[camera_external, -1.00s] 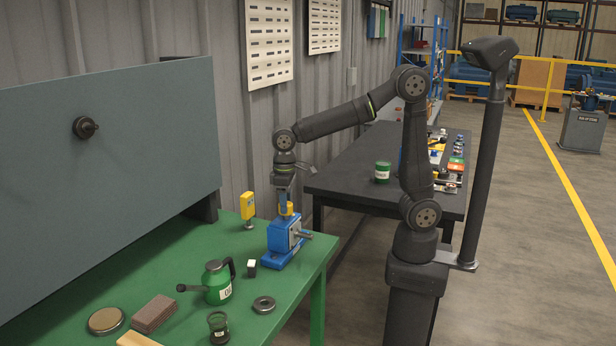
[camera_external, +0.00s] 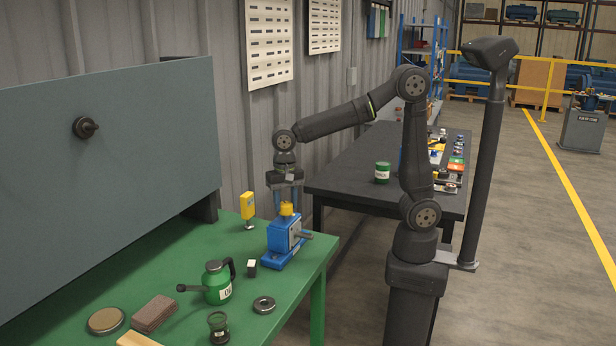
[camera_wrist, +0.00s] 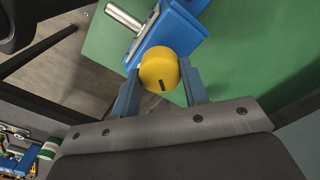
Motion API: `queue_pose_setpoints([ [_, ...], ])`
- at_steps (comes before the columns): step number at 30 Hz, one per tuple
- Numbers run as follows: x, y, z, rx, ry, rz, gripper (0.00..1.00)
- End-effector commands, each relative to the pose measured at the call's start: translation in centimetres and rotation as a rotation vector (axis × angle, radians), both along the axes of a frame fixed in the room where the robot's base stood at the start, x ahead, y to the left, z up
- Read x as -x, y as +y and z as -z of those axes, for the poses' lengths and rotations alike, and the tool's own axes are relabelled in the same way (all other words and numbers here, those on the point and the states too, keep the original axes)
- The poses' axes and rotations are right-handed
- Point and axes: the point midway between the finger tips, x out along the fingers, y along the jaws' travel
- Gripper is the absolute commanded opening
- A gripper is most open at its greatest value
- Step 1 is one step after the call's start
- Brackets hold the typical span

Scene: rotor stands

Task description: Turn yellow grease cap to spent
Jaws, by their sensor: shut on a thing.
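The yellow grease cap (camera_external: 287,208) sits on top of the blue bearing housing (camera_external: 284,240) on the green bench. In the wrist view the yellow cap (camera_wrist: 160,70) shows a short dark mark on its face, on the side toward my gripper's palm. My gripper (camera_external: 286,205) is over the housing, pointing down, and its two fingers (camera_wrist: 158,82) lie on either side of the cap, shut on it. A metal shaft (camera_wrist: 124,17) sticks out of the blue housing (camera_wrist: 170,28). Any label for spent cannot be read in these frames.
A yellow gauge (camera_external: 247,207) stands just left of the housing. A small black-and-white block (camera_external: 252,268), a green oil can (camera_external: 217,282) and a metal ring (camera_external: 264,304) are in front. The green bench (camera_external: 180,255) has free room left of the housing.

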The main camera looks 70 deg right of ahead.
Motion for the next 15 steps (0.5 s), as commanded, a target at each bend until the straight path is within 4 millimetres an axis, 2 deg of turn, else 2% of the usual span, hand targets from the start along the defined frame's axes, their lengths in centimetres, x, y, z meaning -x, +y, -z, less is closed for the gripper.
queue_pose_setpoints([
  [15, -0.08, 0.03, -0.14, -0.002, -0.003, 0.488, 0.18],
])
